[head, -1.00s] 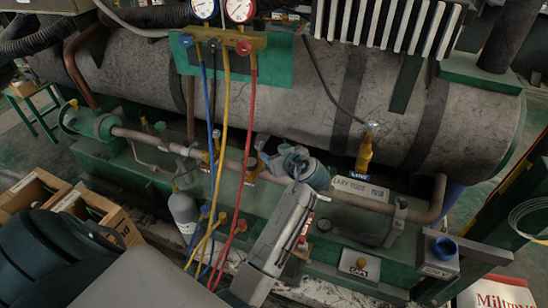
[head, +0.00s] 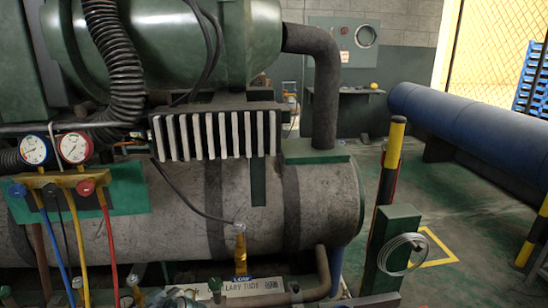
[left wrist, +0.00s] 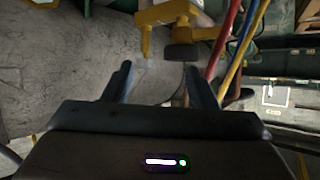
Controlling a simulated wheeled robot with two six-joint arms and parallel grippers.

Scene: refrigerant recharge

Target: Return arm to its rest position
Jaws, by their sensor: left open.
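My left gripper (left wrist: 158,88) shows in the left wrist view, with its two dark fingers apart and nothing between them. Beyond the fingertips is a yellow fitting (left wrist: 152,38) with a dark round knob (left wrist: 181,52); the gripper appears apart from it. Red, yellow and blue hoses run down to the right of the fingers. In the head view neither gripper can be made out. The gauge manifold (head: 52,181) with two dials hangs at the left, and its coloured hoses drop out of the picture. My right gripper is not in view.
A large grey tank (head: 185,215) fills the middle of the head view. A yellow valve (head: 240,245) stands before it. A yellow-and-black post (head: 390,165) and a green box with coiled wire (head: 405,255) stand at right. Floor behind the post is open.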

